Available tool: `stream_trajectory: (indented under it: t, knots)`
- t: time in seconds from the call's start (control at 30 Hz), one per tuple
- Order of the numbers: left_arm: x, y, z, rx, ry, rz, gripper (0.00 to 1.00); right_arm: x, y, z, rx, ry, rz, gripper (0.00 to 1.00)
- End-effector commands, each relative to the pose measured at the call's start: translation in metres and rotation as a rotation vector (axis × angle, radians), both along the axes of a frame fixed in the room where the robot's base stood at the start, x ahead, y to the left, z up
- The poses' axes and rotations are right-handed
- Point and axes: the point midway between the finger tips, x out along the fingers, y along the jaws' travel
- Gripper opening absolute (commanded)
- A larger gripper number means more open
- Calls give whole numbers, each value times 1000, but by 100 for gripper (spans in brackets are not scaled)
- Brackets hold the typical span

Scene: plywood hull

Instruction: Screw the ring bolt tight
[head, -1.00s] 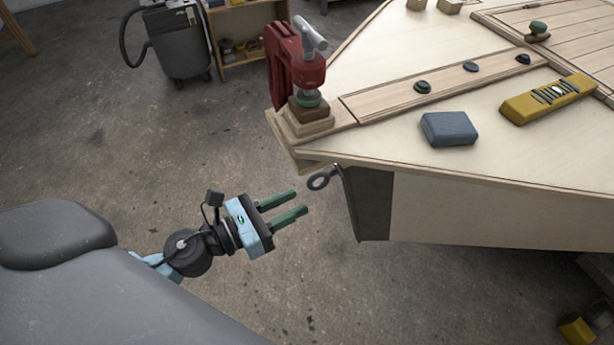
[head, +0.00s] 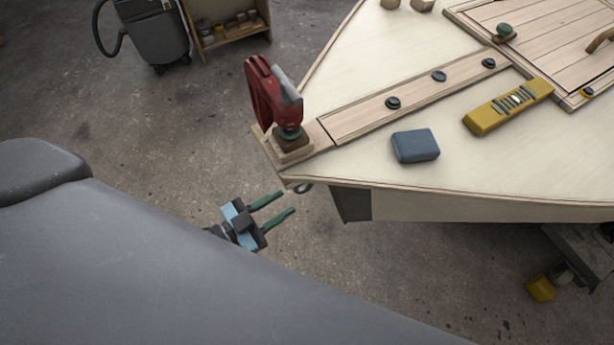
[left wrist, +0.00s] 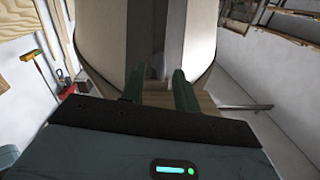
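The ring bolt (head: 303,188) is a small dark ring at the bow of the hull, just under the deck's tip. Only part of it shows in the head view, and its shank is hidden. My left gripper (head: 287,202) is open, with its two green fingers pointing at the bow, close to the ring and just left of it. The fingers look empty. In the left wrist view the fingers (left wrist: 159,90) stand apart in front of the pale hull. The ring is not clear there. My right gripper is not in view.
A blue-grey block (head: 415,146) and a yellow tool (head: 508,107) lie on the deck (head: 360,165). A vacuum cleaner (head: 153,32) stands at the back left. The floor left of the bow is clear.

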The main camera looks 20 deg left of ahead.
Motion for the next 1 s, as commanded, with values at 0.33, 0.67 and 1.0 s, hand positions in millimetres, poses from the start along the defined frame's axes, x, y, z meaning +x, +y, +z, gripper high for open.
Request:
stream_trajectory:
  t: [0.33,0.67,1.0]
  knots:
    - [4,-3,0,-50,29,5,31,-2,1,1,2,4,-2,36]
    - [43,-27,0,-47,26,6,31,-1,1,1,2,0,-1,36]
    - [65,-41,0,-45,28,6,31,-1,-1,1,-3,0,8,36]
